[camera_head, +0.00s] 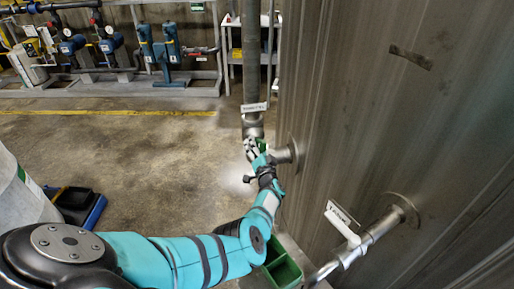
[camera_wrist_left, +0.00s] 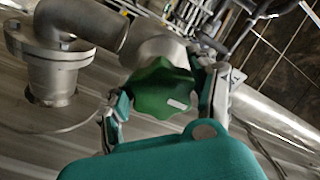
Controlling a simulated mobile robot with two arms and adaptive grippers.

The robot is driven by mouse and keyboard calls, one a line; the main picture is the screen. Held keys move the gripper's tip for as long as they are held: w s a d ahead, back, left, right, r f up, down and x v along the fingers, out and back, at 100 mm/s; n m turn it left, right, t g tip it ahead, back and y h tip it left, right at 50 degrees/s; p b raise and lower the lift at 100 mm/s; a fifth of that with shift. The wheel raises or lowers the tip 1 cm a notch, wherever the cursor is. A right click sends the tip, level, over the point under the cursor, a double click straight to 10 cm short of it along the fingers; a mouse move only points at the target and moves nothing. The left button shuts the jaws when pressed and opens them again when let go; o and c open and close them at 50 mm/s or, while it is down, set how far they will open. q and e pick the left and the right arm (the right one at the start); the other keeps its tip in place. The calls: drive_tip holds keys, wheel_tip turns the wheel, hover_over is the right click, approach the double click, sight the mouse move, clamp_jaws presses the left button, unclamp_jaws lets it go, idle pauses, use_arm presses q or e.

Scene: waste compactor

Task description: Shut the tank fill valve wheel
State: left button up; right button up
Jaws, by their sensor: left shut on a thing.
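The tank fill valve wheel is a dark green lobed handwheel (camera_wrist_left: 160,88) with a small pale label. In the left wrist view it sits between the two fingers of my left gripper (camera_wrist_left: 166,95), one on each side, and the gripper is shut on it. In the head view my left gripper (camera_head: 257,153) is at the valve beside the tank, and only a bit of green wheel (camera_head: 262,144) shows behind the fingers. The large grey tank (camera_head: 400,110) fills the right side. My right gripper is not in view.
A vertical pipe (camera_head: 251,60) with a white tag rises behind the valve. A lower pipe (camera_head: 375,230) with a tag leaves the tank at right. A green bin (camera_head: 284,272) is below my arm. The floor at left is mostly clear, with pumps (camera_head: 165,45) at the back.

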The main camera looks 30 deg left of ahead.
use_arm(q)
drive_tip(key=o, duration=1.2)
drive_tip(key=shift+c, duration=0.2)
